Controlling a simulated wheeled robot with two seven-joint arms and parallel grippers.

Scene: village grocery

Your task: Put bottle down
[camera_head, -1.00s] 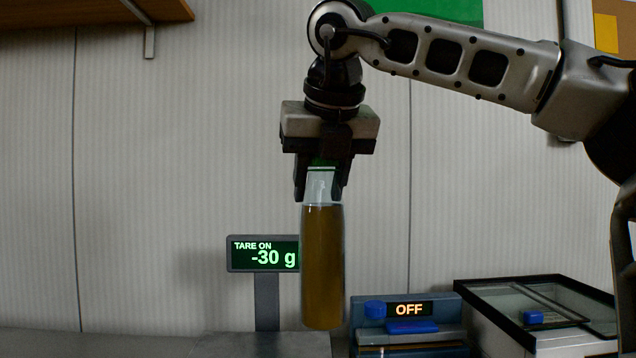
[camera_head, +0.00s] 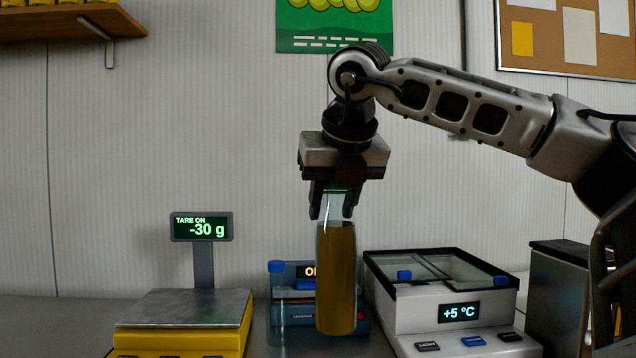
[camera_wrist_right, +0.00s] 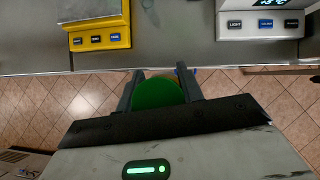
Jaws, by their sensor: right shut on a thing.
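The bottle (camera_head: 336,275) is clear with amber-brown liquid and a green cap. It hangs upright in the head view, in front of the blue device. My right gripper (camera_head: 334,205) is shut on the bottle's neck from above. In the right wrist view the green cap (camera_wrist_right: 158,93) sits between the fingers of my right gripper (camera_wrist_right: 161,88), over the floor just off the counter's edge. The lower body of the bottle is hidden there. My left gripper is not in view.
A yellow scale (camera_head: 185,310) with a bare metal plate stands left; its display (camera_head: 201,227) reads -30 g. A blue device (camera_head: 290,315) stands behind the bottle. A white cooler (camera_head: 440,300) showing +5 °C stands right. Bare grey counter (camera_head: 55,325) lies far left.

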